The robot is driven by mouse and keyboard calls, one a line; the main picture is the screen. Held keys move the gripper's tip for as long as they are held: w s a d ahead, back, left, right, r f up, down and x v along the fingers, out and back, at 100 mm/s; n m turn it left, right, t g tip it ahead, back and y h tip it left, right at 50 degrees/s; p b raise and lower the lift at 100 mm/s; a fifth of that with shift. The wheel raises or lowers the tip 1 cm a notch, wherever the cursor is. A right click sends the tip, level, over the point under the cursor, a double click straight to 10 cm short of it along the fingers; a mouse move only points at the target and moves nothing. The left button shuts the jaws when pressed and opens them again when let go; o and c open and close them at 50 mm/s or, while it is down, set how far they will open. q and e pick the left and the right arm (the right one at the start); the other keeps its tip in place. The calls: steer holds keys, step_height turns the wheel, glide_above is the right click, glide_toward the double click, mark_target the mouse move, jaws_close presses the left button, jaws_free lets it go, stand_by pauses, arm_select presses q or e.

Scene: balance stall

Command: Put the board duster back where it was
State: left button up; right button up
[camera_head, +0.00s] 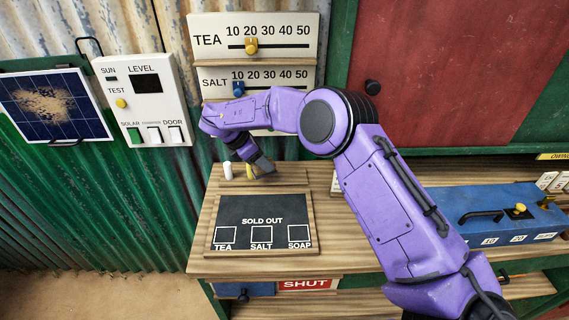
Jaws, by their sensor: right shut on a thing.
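The purple right arm reaches across the counter, and my right gripper (260,167) is at the ledge behind the sold-out board. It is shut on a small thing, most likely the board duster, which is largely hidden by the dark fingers. I cannot tell whether it touches the ledge (288,178). A white chalk-like stick (227,171) stands upright to the left of the gripper. A small yellow piece (249,171) shows right beside the fingers. The dark board (262,212) reads SOLD OUT, with empty boxes for TEA, SALT and SOAP. My left gripper is out of view.
TEA (293,33) and SALT (291,76) slider panels hang on the wall behind my arm. A switch panel (147,100) and a dusty solar panel (55,107) are at left. A blue box (490,214) stands on the counter at right.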

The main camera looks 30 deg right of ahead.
steer(key=d+f, duration=0.1)
steer(key=d, duration=0.1)
steer(key=s+d+f+p, duration=0.1)
steer(key=d, duration=0.1)
steer(key=d+f+p, duration=0.1)
steer(key=d+f, duration=0.1)
steer(key=shift+s+d, duration=0.15)
steer(key=shift+d, duration=0.25)
steer(key=shift+d+f, duration=0.1)
steer(key=shift+f, duration=0.2)
steer(key=o, duration=1)
steer(key=shift+o, duration=0.5)
steer(key=shift+r, duration=0.2)
steer(key=shift+a+r, duration=0.2)
steer(key=shift+a, duration=0.1)
steer(key=b+v, duration=0.3)
steer(key=v, duration=0.7)
steer(key=shift+a+r+b, duration=0.2)
steer(key=shift+r+b, duration=0.15)
steer(key=shift+a+r, duration=0.1)
steer(key=shift+r, duration=0.2)
